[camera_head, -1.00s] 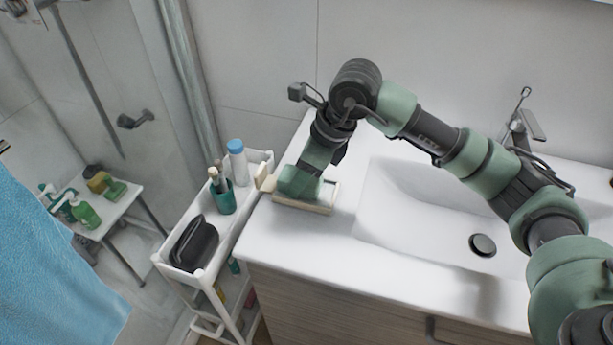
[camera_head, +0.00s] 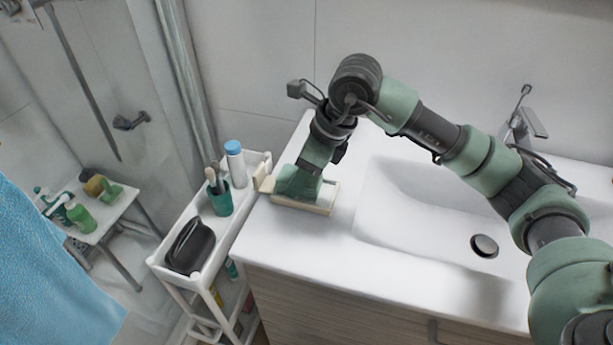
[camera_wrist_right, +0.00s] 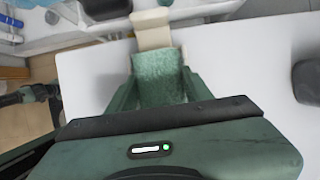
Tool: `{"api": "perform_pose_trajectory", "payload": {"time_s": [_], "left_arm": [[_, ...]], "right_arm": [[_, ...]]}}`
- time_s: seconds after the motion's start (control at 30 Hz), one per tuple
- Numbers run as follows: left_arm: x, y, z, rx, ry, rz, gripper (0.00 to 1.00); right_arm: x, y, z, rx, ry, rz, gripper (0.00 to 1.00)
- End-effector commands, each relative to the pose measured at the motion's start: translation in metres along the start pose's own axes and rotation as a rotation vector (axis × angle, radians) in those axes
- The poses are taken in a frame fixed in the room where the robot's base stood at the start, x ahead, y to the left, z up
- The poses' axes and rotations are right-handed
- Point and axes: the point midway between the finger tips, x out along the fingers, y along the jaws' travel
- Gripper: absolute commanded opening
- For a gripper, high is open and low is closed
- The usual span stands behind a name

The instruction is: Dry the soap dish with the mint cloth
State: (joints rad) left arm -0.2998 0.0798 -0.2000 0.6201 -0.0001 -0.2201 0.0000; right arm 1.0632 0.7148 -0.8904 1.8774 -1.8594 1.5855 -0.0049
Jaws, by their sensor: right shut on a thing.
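The soap dish (camera_head: 318,209) looks like a shallow cream tray lying on the left end of the white counter. My right gripper (camera_head: 292,187) points down over it and covers most of it. In the right wrist view the mint cloth (camera_wrist_right: 158,78) is a speckled green piece between the fingers, and the gripper is shut on it. A cream block-like part (camera_wrist_right: 152,28) shows just beyond the cloth. Whether the cloth touches the dish is hidden.
A white cart (camera_head: 208,268) stands against the counter's left side, holding a teal cup (camera_head: 221,201) with brushes, a blue-capped bottle (camera_head: 236,164) and a black pouch (camera_head: 190,247). The basin (camera_head: 420,220) and faucet (camera_head: 522,125) are to the right. A blue towel (camera_head: 45,275) hangs at left.

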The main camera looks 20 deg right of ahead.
Motion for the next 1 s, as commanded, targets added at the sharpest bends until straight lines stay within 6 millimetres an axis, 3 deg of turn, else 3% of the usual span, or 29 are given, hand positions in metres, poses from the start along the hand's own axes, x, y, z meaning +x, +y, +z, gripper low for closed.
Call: {"api": "perform_pose_trajectory", "payload": {"time_s": [0.57,1.0], "left_arm": [[0.010,0.000,0.001,0.000,0.000,0.000,0.36],[-0.012,0.000,-0.001,0.000,0.000,0.000,0.36]], "right_arm": [[-0.007,0.001,-0.023,0.002,0.011,0.005,0.18],[-0.043,0.001,-0.006,0.000,0.004,0.002,0.18]]}}
